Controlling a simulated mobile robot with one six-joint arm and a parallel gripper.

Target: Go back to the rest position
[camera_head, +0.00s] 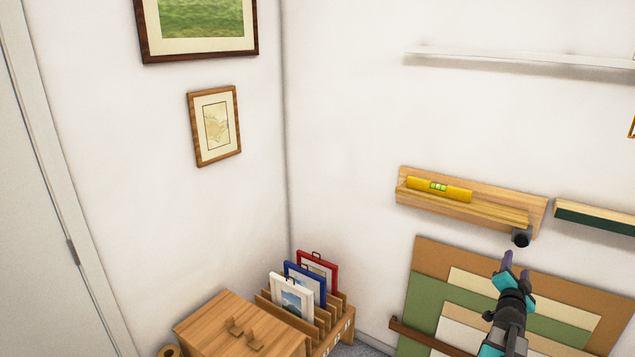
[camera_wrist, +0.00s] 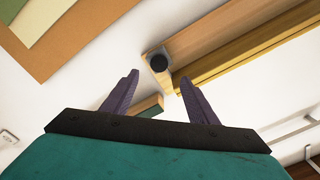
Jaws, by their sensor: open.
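My gripper (camera_head: 516,268) is in the lower right of the head view, with teal parts and purple fingers. The wooden ledge (camera_head: 520,199) holds a yellow spirit level (camera_head: 440,190).
Mat boards (camera_head: 430,300) lean on the wall behind my arm. A white shelf (camera_head: 520,59) is above, and another ledge (camera_head: 595,217) is at right. A wooden rack (camera_head: 345,325) holds small frames beside a wooden cabinet (camera_head: 210,318). Two framed prints (camera_head: 214,125) (camera_head: 205,50) hang on the left wall.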

